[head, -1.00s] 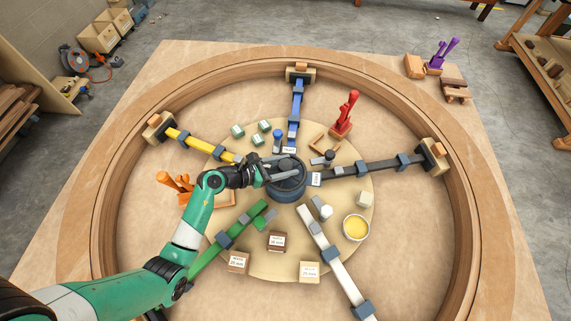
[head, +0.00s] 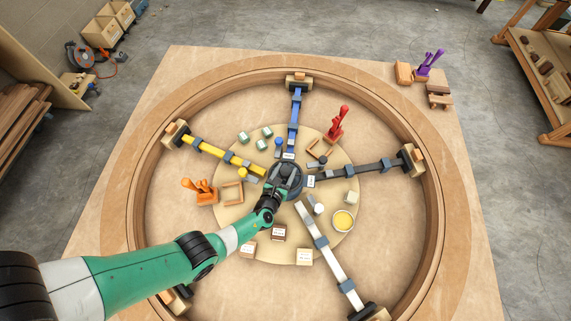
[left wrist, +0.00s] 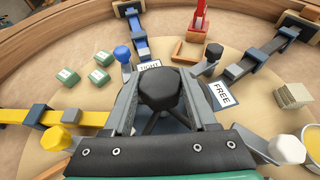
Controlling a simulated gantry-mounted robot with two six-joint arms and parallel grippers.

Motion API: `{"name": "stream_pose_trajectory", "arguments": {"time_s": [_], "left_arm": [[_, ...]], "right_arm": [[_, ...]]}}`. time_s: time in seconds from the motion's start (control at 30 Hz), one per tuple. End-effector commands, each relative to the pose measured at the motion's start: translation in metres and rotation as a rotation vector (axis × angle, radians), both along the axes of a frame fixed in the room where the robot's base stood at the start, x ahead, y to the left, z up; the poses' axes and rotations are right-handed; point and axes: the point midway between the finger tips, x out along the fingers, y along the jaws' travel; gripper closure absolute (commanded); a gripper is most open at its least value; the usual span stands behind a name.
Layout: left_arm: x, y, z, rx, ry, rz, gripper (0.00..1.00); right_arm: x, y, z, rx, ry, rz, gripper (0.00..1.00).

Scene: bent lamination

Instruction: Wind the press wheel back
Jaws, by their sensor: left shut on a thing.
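The press wheel (head: 297,184) is a dark blue-grey round hub at the centre of the round board. Its black faceted knob (left wrist: 166,88) fills the middle of the left wrist view. My left gripper (head: 285,175) reaches the hub from the front and is shut on this knob, one finger on each side. A white label reading FREE (left wrist: 224,94) lies right of the knob; another label (left wrist: 149,66), partly hidden by it, lies behind. My gripper and forearm cover much of the wheel in the head view. My right gripper is not in view.
Blue (head: 295,118), yellow (head: 212,149), black (head: 362,169) and white (head: 327,258) bars radiate from the hub to the wooden ring (head: 432,215). Red (head: 337,124) and orange (head: 199,188) clamps, small blocks and a yellow-filled bowl (head: 343,220) stand around.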

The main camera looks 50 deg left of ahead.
Motion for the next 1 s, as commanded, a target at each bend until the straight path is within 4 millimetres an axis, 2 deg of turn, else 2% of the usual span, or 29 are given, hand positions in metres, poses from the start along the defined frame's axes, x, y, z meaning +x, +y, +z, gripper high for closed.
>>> {"name": "stream_pose_trajectory", "arguments": {"time_s": [0.43,1.0], "left_arm": [[0.003,0.000,-0.001,0.005,-0.006,0.297,0.98],[0.000,0.001,0.000,0.004,0.002,0.366,0.98]], "right_arm": [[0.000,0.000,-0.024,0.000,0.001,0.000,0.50],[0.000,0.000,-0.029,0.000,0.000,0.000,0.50]]}}
